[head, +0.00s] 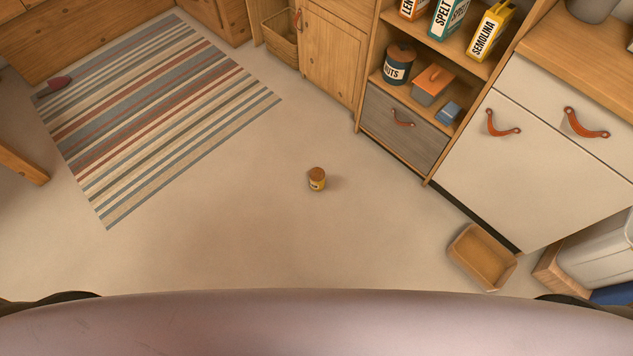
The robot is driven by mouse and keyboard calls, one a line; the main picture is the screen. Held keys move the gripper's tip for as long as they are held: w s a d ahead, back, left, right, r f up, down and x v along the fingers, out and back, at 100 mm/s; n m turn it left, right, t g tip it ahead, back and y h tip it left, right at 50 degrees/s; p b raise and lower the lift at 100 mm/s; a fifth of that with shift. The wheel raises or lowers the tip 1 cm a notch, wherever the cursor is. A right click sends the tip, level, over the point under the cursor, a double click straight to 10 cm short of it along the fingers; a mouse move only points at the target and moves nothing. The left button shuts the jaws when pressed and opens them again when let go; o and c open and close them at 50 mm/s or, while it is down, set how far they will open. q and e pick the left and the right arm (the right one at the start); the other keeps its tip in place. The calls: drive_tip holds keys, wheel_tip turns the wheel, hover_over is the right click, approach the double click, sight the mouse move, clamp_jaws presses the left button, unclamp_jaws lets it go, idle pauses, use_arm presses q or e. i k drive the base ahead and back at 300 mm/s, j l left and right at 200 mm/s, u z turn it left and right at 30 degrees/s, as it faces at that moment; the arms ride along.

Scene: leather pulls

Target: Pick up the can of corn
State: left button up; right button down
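Neither of my grippers is in view; only the rounded front of my own body shows along the bottom edge.
A striped rug (160,110) lies at the left. A shallow tan tray (482,257) sits on the floor at the right, by white cabinets (540,160). Open shelves (440,55) and a grey drawer (400,128) stand behind. The floor around the can is clear.

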sight(316, 175)
drive_tip(key=z, duration=0.5)
drive_tip(key=i+j+z, duration=0.1)
drive_tip(key=j+z, duration=0.3)
drive_tip(key=i+j+z, duration=0.1)
drive_tip(key=j+z, duration=0.65)
drive_tip(key=i+l, duration=0.05)
drive_tip(key=l, duration=0.05)
